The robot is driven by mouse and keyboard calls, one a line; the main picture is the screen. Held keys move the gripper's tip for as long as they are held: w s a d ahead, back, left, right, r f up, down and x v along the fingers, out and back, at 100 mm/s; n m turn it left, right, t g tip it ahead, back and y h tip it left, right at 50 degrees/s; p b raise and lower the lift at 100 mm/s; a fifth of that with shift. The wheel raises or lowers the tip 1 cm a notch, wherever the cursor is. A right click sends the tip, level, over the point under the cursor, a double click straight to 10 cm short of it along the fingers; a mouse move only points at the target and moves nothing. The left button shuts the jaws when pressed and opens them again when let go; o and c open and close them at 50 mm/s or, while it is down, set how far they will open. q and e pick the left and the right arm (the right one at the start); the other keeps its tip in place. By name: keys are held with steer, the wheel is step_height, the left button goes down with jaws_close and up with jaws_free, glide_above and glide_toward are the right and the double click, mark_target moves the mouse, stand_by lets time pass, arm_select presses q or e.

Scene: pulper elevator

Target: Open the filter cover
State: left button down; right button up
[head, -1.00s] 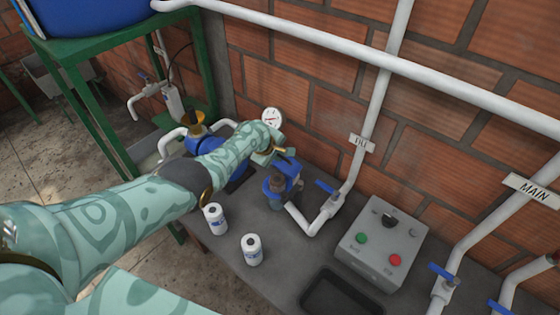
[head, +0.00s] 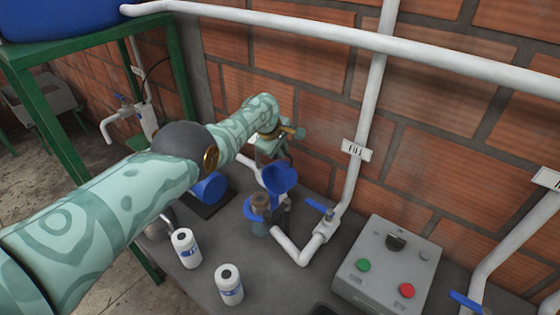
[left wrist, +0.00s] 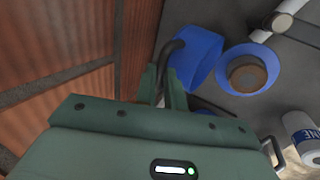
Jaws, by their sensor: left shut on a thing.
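The blue filter cover (head: 281,180) stands tipped up on its edge beside the filter housing, toward the wall. In the left wrist view the cover (left wrist: 199,62) has a dark curved handle (left wrist: 170,52). The filter housing (head: 251,212) is uncovered; a round brown filter (left wrist: 246,74) shows inside its blue rim (left wrist: 229,61) in the left wrist view. My left gripper (left wrist: 165,88) is shut on the handle. In the head view it is above and behind the cover (head: 283,158), partly hidden. My right gripper is in neither view.
A white pipe with a blue valve (head: 320,206) runs right of the housing. A grey control box (head: 388,262) stands farther right. Two white bottles (head: 186,248) (head: 229,285) stand in front on the bench. The brick wall is close behind my left gripper.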

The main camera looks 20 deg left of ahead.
arm_select(q)
steer(key=shift+w+d+r+b, duration=0.1)
steer(key=shift+w+r+b, duration=0.25)
steer(key=shift+r, duration=0.15)
steer(key=shift+w, duration=0.1)
steer(key=c, duration=1.5)
jaws_free()
steer(key=shift+d, duration=0.15)
steer(key=shift+c, duration=0.2)
steer(key=shift+o, duration=0.2)
steer(key=shift+w+f, duration=0.2)
steer(key=shift+w, duration=0.05)
steer(key=shift+s+f, duration=0.1)
steer(key=shift+s, duration=0.05)
